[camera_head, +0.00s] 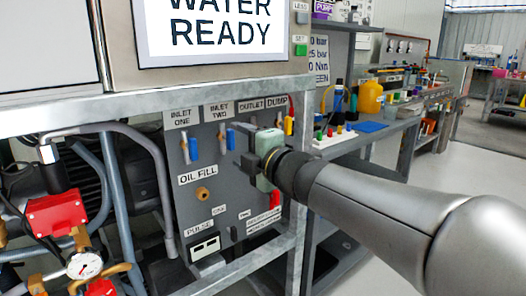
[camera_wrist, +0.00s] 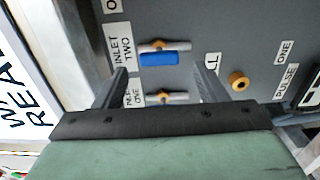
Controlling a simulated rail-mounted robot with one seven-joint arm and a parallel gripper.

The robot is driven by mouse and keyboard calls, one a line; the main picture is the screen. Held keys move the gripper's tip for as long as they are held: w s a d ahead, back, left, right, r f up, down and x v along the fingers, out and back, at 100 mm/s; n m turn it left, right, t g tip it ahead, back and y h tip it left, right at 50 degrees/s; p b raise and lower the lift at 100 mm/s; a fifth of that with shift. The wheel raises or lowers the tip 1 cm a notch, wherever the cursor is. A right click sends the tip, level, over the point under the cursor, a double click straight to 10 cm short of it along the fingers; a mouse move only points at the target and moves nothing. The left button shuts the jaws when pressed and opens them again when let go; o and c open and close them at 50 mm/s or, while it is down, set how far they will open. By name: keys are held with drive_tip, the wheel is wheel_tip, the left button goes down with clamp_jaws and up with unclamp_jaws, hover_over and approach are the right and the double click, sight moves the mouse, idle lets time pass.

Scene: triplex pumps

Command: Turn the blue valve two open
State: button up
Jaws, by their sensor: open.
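The inlet two valve, under the "INLET TWO" label (camera_head: 218,112), has a blue handle (camera_head: 230,139) on the grey panel, close left of my gripper in the head view. In the wrist view its blue handle (camera_wrist: 158,58) lies alongside a short pale pipe with a brass middle, roughly parallel to it. My gripper (camera_head: 246,152) is open and empty, in front of the panel. In the wrist view its two dark fingers (camera_wrist: 160,78) stand apart, with the inlet one valve (camera_wrist: 166,98) seen between them and the blue inlet two handle just beyond the tips.
The inlet one valve also has a blue handle (camera_head: 193,149). The brass oil fill plug (camera_head: 203,194) protrudes. A metal frame beam (camera_head: 150,100) crosses above the panel.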

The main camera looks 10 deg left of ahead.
drive_tip(key=p+v, duration=0.2)
drive_tip(key=v, duration=0.6)
drive_tip(key=shift+s+d, duration=0.2)
drive_tip(key=shift+d, duration=0.1)
